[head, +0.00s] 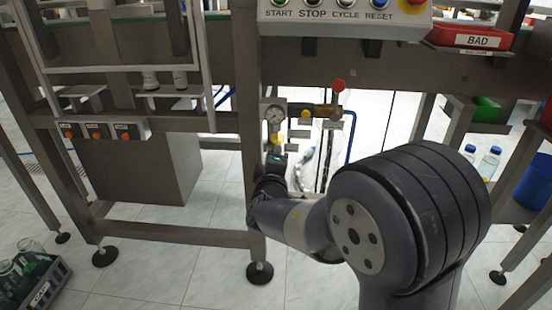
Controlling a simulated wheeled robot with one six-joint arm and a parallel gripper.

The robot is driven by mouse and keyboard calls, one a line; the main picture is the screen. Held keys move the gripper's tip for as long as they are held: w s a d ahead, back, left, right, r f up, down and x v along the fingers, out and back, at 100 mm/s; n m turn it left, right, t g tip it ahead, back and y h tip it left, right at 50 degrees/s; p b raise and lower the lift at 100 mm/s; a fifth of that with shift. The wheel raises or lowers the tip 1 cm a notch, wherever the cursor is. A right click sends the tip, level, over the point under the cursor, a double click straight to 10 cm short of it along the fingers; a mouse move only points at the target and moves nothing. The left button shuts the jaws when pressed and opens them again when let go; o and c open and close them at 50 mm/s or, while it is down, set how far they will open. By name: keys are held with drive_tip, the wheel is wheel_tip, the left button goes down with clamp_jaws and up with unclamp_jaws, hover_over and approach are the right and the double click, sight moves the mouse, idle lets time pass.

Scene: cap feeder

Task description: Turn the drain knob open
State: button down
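A small cluster of fittings sits under the machine's beam in the head view, beside a steel post. It has a round gauge (274,115), a yellow knob (305,117) and a lever with a red ball (338,86). Another small yellow part (278,139) shows just below the gauge. I cannot tell which of these is the drain knob. My gripper (276,152) is at the end of my arm, just below the gauge. It is small and dark here, and its fingers cannot be made out. I cannot tell whether it touches anything.
A steel post (252,190) stands close left of my gripper. Above is a panel with buttons (345,17), and a red BAD tray (470,37) is at upper right. A crate of bottles (35,285) is on the floor at lower left. A blue bin (535,184) is at right.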

drive_tip(key=c, duration=1.2)
unclamp_jaws()
drive_tip(key=shift+c, duration=0.2)
drive_tip(key=s+p, duration=0.2)
drive_tip(key=s, duration=0.9)
drive_tip(key=shift+a+r, duration=0.15)
drive_tip(key=shift+r, duration=0.05)
drive_tip(key=shift+w, duration=0.15)
drive_tip(key=w+b, duration=0.2)
drive_tip(key=w, duration=0.8)
drive_tip(key=shift+w+f+n, duration=0.2)
drive_tip(key=shift+w+n, duration=0.1)
drive_tip(key=shift+w, duration=0.05)
drive_tip(key=shift+s, duration=0.1)
